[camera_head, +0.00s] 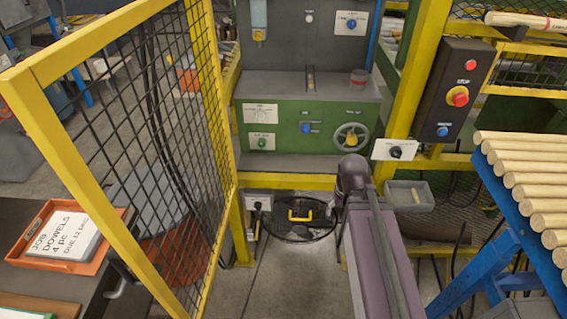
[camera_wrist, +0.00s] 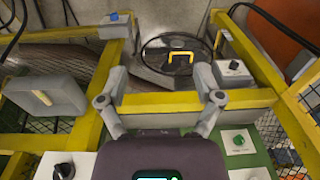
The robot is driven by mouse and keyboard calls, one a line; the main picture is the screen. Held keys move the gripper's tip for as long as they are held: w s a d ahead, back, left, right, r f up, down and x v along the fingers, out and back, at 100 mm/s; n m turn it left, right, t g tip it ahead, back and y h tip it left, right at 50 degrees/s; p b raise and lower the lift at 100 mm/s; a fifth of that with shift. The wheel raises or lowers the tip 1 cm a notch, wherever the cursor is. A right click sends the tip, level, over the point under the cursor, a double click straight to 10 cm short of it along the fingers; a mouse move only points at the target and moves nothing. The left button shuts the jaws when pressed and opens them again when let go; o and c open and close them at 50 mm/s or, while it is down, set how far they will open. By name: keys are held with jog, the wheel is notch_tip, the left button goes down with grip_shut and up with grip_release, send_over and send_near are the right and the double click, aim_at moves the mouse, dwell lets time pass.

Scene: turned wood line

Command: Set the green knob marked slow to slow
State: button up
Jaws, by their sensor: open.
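A green knob (camera_head: 262,142) sits on a white plate at the lower left of the green machine front in the head view. It also shows in the wrist view (camera_wrist: 238,140), right of my gripper. Its lettering and pointer are too small to read. My gripper (camera_wrist: 161,78) is open and empty, its two fingers wide apart, over the yellow rail in front of the machine. It is apart from the green knob. In the head view my arm's wrist hides the fingers.
A blue knob (camera_head: 305,128), a handwheel (camera_head: 351,136) and a black knob (camera_head: 396,152) are on or beside the machine front. A yellow mesh guard (camera_head: 160,130) stands left. A grey tray (camera_head: 424,206) hangs right. A rack of dowels (camera_head: 506,219) stands far right.

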jog(key=shift+s+d, duration=0.4)
jog(key=shift+s, duration=0.05)
jog(key=shift+c, duration=1.1)
jog(key=shift+a, duration=0.1)
jog(key=shift+c, duration=0.8)
jog(key=shift+a, duration=0.2)
